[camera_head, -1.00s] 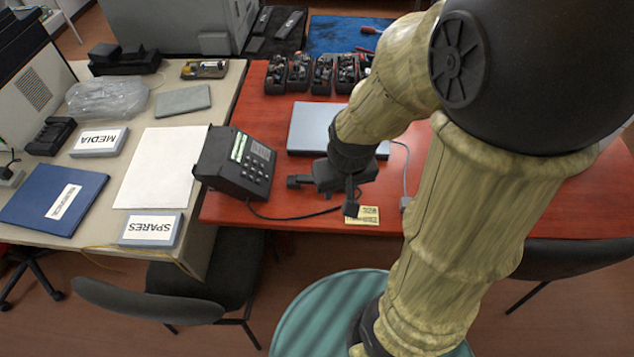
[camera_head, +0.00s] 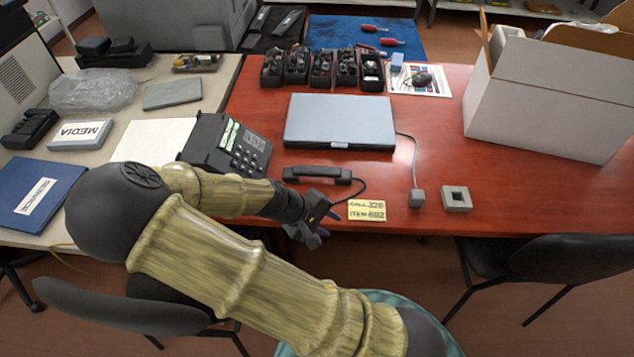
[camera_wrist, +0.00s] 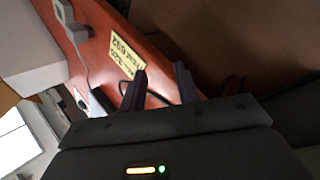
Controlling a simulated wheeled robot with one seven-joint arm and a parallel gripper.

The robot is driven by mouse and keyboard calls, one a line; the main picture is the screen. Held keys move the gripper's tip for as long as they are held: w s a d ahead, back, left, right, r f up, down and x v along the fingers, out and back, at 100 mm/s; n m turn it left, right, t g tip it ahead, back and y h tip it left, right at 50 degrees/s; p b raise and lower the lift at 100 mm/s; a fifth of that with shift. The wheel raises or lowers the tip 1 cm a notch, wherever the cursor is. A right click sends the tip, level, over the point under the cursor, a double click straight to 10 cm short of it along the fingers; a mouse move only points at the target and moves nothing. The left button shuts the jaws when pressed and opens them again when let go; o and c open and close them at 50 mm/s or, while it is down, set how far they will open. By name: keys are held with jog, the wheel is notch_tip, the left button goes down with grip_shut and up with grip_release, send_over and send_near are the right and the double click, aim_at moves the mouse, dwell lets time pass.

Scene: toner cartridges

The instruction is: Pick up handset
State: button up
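The black handset (camera_head: 317,175) lies on the red table in the head view, off the desk phone (camera_head: 226,145) and to its right. A dark cord runs from its right end. My gripper (camera_head: 326,228) is at the table's front edge, nearer to me than the handset and apart from it. In the wrist view my gripper (camera_wrist: 160,88) has its two fingers spread with nothing held between them. A dark shape left of the fingers there may be the handset, mostly hidden by the gripper body.
A yellow note (camera_head: 366,210) lies right of my gripper. A closed laptop (camera_head: 340,121) is behind the handset. A grey square block (camera_head: 456,198) and a large white box (camera_head: 548,95) stand to the right. Chairs are at the front.

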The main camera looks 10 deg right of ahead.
jog(key=w+a+r+n+t+h+b, duration=0.2)
jog(key=w+a+r+n+t+b, duration=0.2)
jog(key=a+t, duration=0.4)
jog(key=w+a+n+b, duration=0.1)
jog(key=w+a, duration=0.1)
jog(key=a, duration=0.1)
jog(key=shift+a+t+h+b, duration=0.25)
jog(key=shift+t+h+b, duration=0.05)
jog(key=shift+h+b, duration=0.1)
jog(key=b, duration=0.2)
send_near(313, 174)
jog(key=x, duration=0.4)
jog(key=shift+w+d+f, duration=0.2)
jog(key=shift+w+d, duration=0.05)
jog(key=shift+b+x, duration=0.45)
jog(key=shift+x, duration=2.2)
